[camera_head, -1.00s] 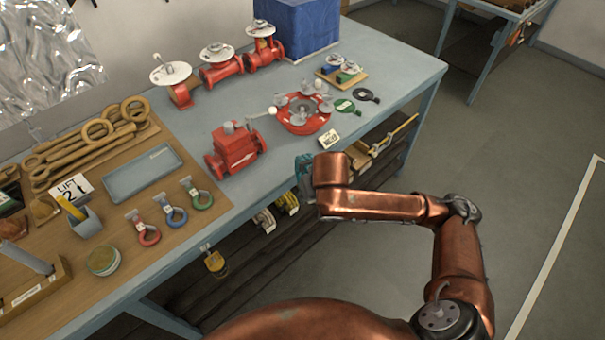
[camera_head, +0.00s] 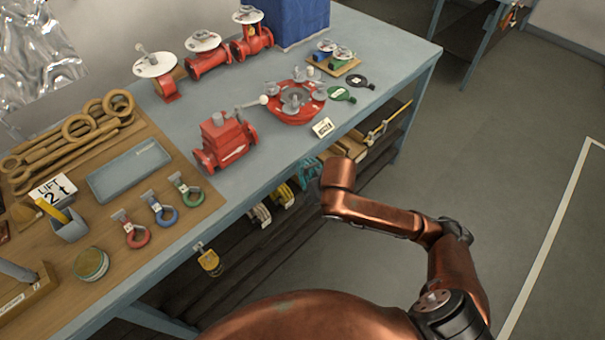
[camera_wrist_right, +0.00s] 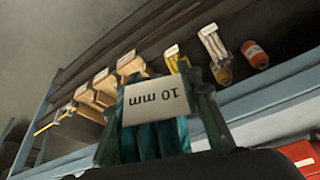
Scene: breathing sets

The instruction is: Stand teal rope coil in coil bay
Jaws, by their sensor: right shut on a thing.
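The teal rope coil (camera_head: 307,170) shows beside the front edge of the bench, partly hidden by my right arm's copper wrist. In the right wrist view the teal coil (camera_wrist_right: 140,147) is between the dark fingers of my right gripper (camera_wrist_right: 155,115), which is shut on it. Its white "10 mm" tag (camera_wrist_right: 157,98) faces the camera upside down. The lower shelf ahead holds wooden blocks or dividers (camera_wrist_right: 103,84), a yellow coil (camera_wrist_right: 178,62) and a white coil (camera_wrist_right: 212,42). I cannot tell which space is the coil bay. My left gripper is not in view.
The blue-grey bench (camera_head: 250,190) overhangs the shelf, and its frame rail (camera_wrist_right: 262,98) crosses the wrist view. A red valve (camera_head: 224,143) and a red flange (camera_head: 295,103) stand on top. An orange item (camera_wrist_right: 255,54) is on the shelf. The floor at right is clear.

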